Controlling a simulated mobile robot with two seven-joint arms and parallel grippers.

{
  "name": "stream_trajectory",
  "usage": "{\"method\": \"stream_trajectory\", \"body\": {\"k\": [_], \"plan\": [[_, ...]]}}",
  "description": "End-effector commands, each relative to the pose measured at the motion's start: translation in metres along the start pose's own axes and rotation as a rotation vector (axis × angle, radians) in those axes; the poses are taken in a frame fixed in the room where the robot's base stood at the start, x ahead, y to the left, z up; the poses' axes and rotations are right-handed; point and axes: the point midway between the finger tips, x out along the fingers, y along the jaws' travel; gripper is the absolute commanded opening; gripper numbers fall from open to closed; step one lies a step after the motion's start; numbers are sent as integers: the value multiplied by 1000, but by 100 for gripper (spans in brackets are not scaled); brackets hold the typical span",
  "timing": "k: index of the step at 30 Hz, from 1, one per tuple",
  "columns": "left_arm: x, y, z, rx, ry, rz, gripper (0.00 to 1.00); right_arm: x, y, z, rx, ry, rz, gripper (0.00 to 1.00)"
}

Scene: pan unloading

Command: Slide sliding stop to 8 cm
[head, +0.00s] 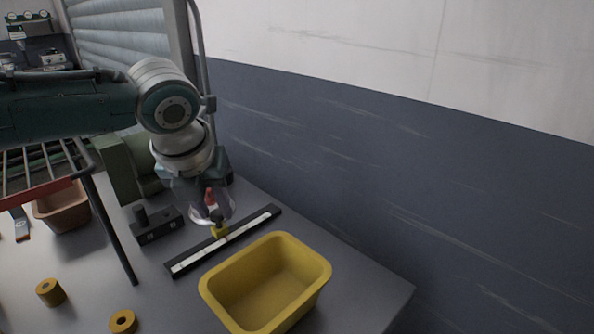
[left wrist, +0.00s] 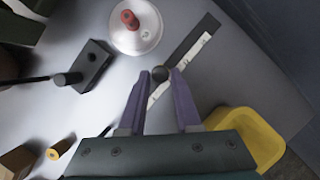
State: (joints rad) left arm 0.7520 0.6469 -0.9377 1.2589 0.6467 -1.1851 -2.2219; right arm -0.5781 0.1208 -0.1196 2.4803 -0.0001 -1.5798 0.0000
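A black rail (head: 188,263) with a white scale strip lies on the grey table; it also shows in the left wrist view (left wrist: 196,38). The yellow sliding stop (head: 220,232) sits on the rail near its middle, with a dark round knob (left wrist: 160,74) on top. My left gripper (head: 214,214) points down over the stop. In the left wrist view its purple fingers (left wrist: 161,76) are apart, with the knob between or just below the tips. I cannot tell whether they touch it. The scale marks are too small to read. My right gripper is not in view.
A yellow bin (head: 318,268) stands close in front of the rail. A round lid with a red knob (left wrist: 130,20) and a black block with a peg (head: 157,226) lie behind it. A wire rack (head: 105,215) and yellow rings (head: 123,321) are at left. A wall rises behind.

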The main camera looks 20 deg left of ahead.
Motion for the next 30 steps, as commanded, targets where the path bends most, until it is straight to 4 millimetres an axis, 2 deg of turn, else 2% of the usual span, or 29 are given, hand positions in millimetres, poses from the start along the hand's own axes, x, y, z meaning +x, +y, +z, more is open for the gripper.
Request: {"method": "stream_trajectory", "body": {"k": [1, 6, 14, 17, 20, 30], "plan": [[0, 0, 0, 0, 0, 0, 39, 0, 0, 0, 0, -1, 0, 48], [0, 0, 0, 0, 0, 1, 58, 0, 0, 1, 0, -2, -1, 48], [-1, 0, 0, 0, 0, 1, 59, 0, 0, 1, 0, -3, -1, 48], [-6, 0, 1, 1, -1, 1, 59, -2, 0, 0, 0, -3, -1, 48], [-20, 0, 1, 2, -1, 0, 59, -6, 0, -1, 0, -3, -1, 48], [-82, 0, 1, 2, -4, -1, 59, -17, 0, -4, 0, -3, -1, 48]]}}
